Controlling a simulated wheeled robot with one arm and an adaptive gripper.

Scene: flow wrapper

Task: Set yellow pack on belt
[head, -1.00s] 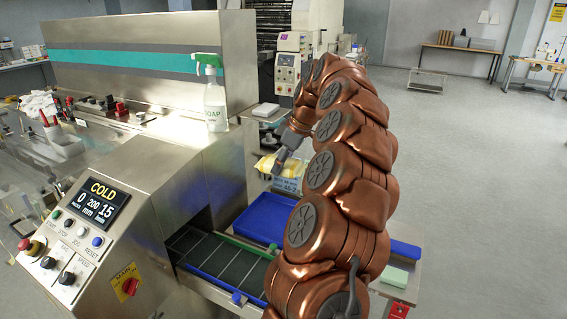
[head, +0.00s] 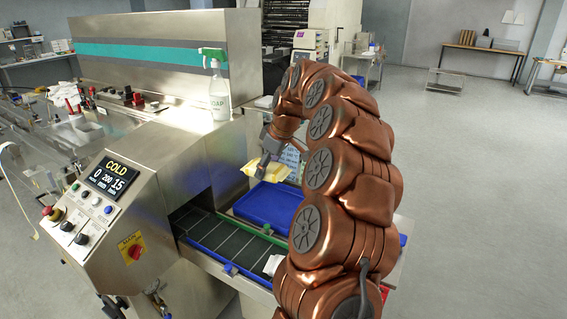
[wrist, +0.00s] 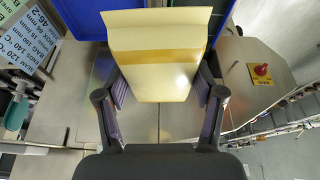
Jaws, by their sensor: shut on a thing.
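The yellow pack (wrist: 155,70) is between the two fingers of my gripper (wrist: 158,100) in the wrist view, and both fingers press on its sides. In the head view the pack (head: 268,169) hangs in the air from my gripper (head: 262,160), above the blue tray's far end. The belt (head: 225,237) is a dark flighted conveyor with blue and green side rails, leading into the steel machine. The pack is apart from the belt. My arm hides the belt's near right end.
A blue tray (head: 268,207) lies beside the belt behind the green rail. A white object (head: 272,264) sits at the belt's near end by my arm. A soap spray bottle (head: 219,92) stands on the machine. The control panel (head: 110,187) reads COLD.

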